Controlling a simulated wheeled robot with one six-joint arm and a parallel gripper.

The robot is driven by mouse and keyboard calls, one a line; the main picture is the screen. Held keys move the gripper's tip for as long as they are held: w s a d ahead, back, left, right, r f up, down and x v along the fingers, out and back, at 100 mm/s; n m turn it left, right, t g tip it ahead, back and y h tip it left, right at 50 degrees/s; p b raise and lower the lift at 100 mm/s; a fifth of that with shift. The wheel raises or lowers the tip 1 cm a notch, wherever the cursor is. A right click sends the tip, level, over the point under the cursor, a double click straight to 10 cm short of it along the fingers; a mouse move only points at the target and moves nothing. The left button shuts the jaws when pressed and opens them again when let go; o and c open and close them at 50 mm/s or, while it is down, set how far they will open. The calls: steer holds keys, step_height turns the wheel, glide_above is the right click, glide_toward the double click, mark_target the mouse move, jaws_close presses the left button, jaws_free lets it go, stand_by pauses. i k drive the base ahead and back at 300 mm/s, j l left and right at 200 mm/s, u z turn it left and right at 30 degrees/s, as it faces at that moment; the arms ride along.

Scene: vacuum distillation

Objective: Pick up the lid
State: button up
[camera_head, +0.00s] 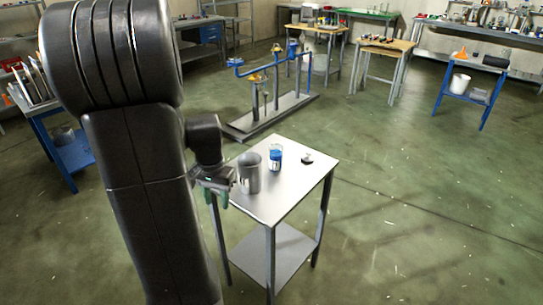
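My gripper (214,190) is at the table's left edge, left of the grey metal cylinder and well apart from the lid. Its fingers point down and show greenish tips, partly in shadow. I cannot tell how far apart they are.
A grey cylinder (249,172) and a glass beaker with blue liquid (276,158) stand on the table between my gripper and the lid. A blue pipe rig (270,95) stands behind. Open floor (420,200) lies to the right.

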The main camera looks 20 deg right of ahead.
mark_target(307, 157)
steer(key=i+l+u, duration=0.1)
steer(key=l+u, duration=0.3)
steer(key=l, duration=0.4)
steer(key=l+u, duration=0.4)
steer(key=l, duration=0.35)
steer(key=k+l, duration=0.1)
steer(key=l, duration=1.65)
